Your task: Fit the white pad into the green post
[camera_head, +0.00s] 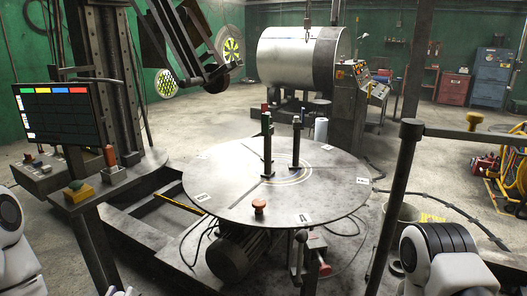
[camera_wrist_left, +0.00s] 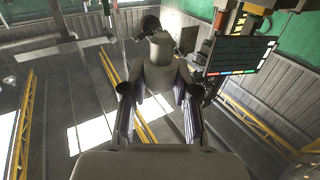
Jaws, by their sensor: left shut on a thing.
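The green post (camera_head: 266,122) stands upright on the round grey table (camera_head: 225,190), left of a dark post (camera_head: 297,122). Its green shows only near the top. My left gripper (camera_wrist_left: 158,114) fills the middle of the left wrist view, with a dark finger on each side. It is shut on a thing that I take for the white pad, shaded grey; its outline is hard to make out. In the head view only a sliver of this gripper (camera_head: 121,291) shows at the bottom edge, well short of the green post. My right gripper is out of view.
A red-topped post (camera_head: 264,107) stands behind the green one. An orange button (camera_head: 259,205) sits at the table's near edge. A monitor (camera_head: 58,113) on a stand is at left. A dark upright pole (camera_head: 398,200) rises at right. The table's front half is mostly bare.

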